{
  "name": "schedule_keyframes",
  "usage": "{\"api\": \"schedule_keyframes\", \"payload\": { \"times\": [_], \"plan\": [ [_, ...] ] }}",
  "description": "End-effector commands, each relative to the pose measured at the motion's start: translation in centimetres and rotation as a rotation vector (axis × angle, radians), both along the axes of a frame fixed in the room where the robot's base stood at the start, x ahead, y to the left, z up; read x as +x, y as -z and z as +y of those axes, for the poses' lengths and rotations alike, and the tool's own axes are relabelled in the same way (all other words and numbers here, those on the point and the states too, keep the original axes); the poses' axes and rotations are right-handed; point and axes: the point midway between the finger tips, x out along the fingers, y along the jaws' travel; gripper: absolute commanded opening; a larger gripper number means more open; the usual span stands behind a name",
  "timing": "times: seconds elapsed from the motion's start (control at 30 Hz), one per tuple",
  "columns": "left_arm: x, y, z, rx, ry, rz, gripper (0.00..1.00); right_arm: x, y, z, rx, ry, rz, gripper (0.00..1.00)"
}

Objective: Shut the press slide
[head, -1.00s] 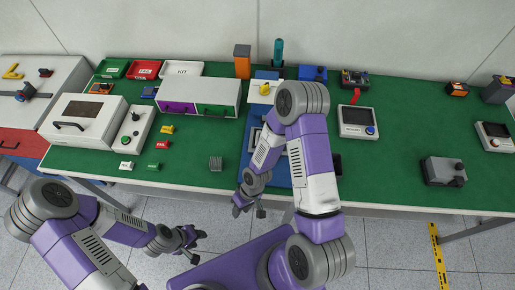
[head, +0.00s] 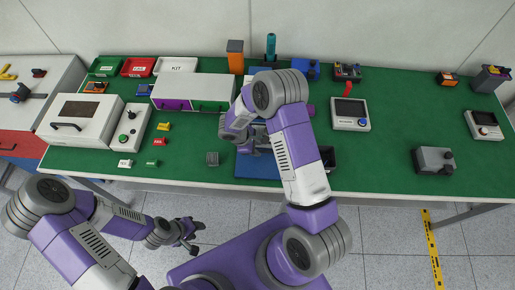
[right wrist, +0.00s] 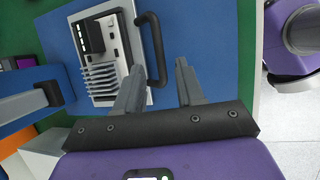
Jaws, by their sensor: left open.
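The press stands on a blue base (head: 258,172) at the middle of the green table, partly hidden by my right arm in the head view. In the right wrist view the slide (right wrist: 105,50) is a silver plate on the blue base (right wrist: 215,50). It carries a finned grey part with a black block (right wrist: 90,38) and has a black bar handle (right wrist: 157,45) on its right side. My right gripper (right wrist: 160,66) is open, its fingertips either side of the handle's lower end; contact cannot be told. My left gripper (head: 190,240) is open and empty, off the table's front edge.
A white cabinet (head: 212,92) with purple and green fronts stands left of the press. A screen device (head: 350,114) stands right.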

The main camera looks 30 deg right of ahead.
Motion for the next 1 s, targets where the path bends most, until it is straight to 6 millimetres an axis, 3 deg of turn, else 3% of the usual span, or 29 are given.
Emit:
{"api": "schedule_keyframes", "payload": {
  "times": [0.2,0.47,0.73,1.0],
  "plan": [
    [0.0,0.0,0.0,0.0,0.0,0.0,0.43,-0.1,1.7,-0.7,0.001,0.0,0.0,0.38],
    [0.0,0.0,0.0,0.0,0.0,0.0,0.43,-0.1,1.8,-0.8,0.002,0.001,-0.001,0.38],
    [0.0,0.0,0.0,0.0,0.0,0.0,0.43,-0.1,1.8,-0.7,0.002,0.001,-0.001,0.0],
    [0.0,0.0,0.0,0.0,0.0,0.0,0.43,-0.1,1.8,-0.7,0.002,0.001,-0.001,0.0]
  ]
}}
